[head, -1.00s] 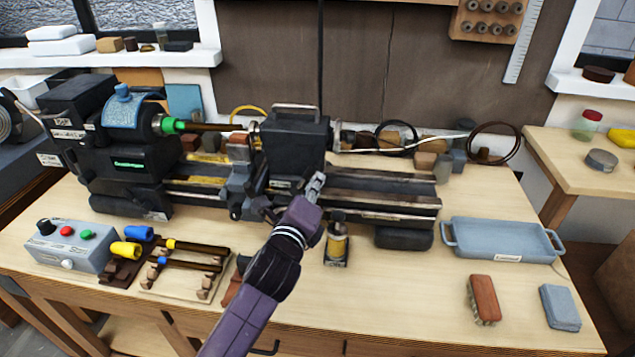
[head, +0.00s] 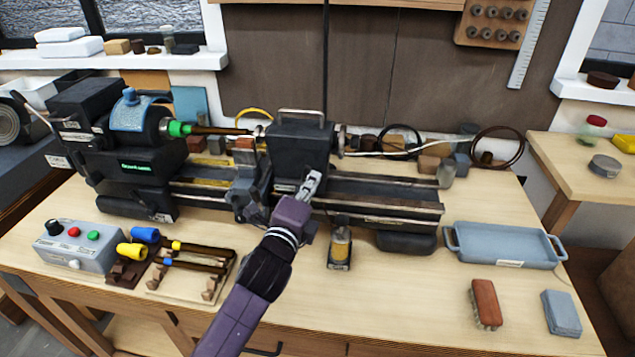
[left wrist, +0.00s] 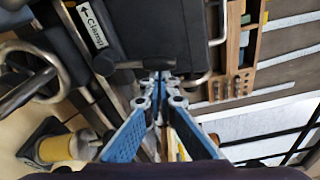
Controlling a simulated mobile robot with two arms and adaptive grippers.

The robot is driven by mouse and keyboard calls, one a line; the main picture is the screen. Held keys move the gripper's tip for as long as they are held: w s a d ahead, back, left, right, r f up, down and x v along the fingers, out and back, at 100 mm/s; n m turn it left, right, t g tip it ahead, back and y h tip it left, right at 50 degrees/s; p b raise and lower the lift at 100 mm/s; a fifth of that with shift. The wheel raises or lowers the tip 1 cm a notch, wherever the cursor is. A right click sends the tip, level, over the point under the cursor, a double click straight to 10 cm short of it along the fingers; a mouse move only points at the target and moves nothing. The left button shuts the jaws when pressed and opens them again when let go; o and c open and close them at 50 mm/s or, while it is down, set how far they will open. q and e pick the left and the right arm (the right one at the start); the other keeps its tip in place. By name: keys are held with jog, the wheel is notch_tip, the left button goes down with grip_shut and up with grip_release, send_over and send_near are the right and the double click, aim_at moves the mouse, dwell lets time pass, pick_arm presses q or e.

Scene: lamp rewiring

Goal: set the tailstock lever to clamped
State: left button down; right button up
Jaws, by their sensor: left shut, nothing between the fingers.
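The tailstock (head: 301,146) is the dark block with a handle on top, standing on the lathe bed. In the left wrist view, its dark body (left wrist: 165,30) carries a white label (left wrist: 91,24) reading "Clamp" with an arrow. A dark rod with a round knob (left wrist: 104,63), seemingly the lever, ends just below this label. My left gripper (head: 315,178) is at the tailstock's front right lower side. Its fingers (left wrist: 164,78) are together and empty, right of the knob and apart from it in the picture. Contact with the tailstock cannot be told. My right gripper is not in view.
A metal handwheel (left wrist: 28,80) is at the left in the wrist view. A yellow-banded can (head: 340,248) stands in front of the bed. A control box (head: 80,246) stands left.

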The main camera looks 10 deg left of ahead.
pick_arm(q)
jog(key=a+n, duration=0.1)
jog(key=n, duration=0.1)
jog(key=a+n, duration=0.1)
jog(key=shift+a+r+n+t, duration=0.15)
jog(key=shift+r+n+t, duration=0.15)
jog(key=shift+r+n, duration=0.1)
jog(key=shift+a+f+n+t, duration=0.1)
jog(key=shift+a+n, duration=0.4)
jog(key=shift+n, duration=0.35)
jog(key=shift+a+r+n+t, duration=0.1)
jog(key=shift+a+n, duration=0.45)
jog(key=shift+n, duration=0.35)
jog(key=shift+a+f+n+t, duration=0.1)
jog(key=shift+a+n, duration=0.4)
jog(key=shift+n, duration=0.35)
